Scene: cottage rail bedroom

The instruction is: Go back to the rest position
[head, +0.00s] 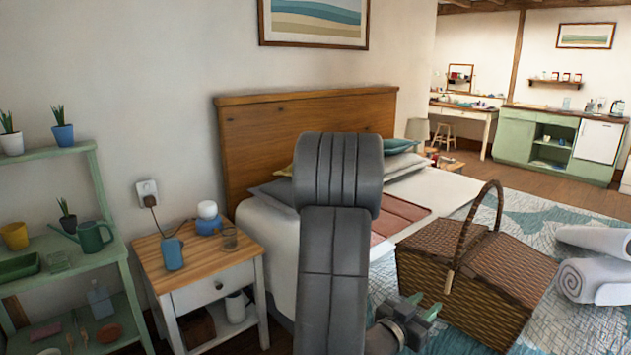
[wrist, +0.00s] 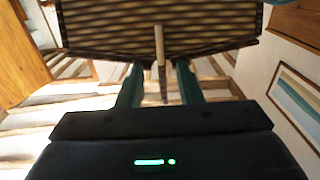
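My gripper (head: 424,308) is low in front of the near side of the wicker picnic basket (head: 438,268) in the head view. In the wrist view its two green fingers (wrist: 159,78) stand apart, with a clear gap between them. A pale wooden peg and dark strap on the basket (wrist: 100,28) show between and beyond the fingertips. I see nothing held, and I cannot tell whether a fingertip touches the basket. The basket stands upright on the bed, its handle raised.
A nightstand (head: 205,262) with a blue bottle, lamp and glass stands left of my arm. A green shelf (head: 75,255) with plants and a watering can is at far left. Rolled white towels (head: 595,280) lie right of the basket. The wooden headboard (head: 270,125) is behind my arm.

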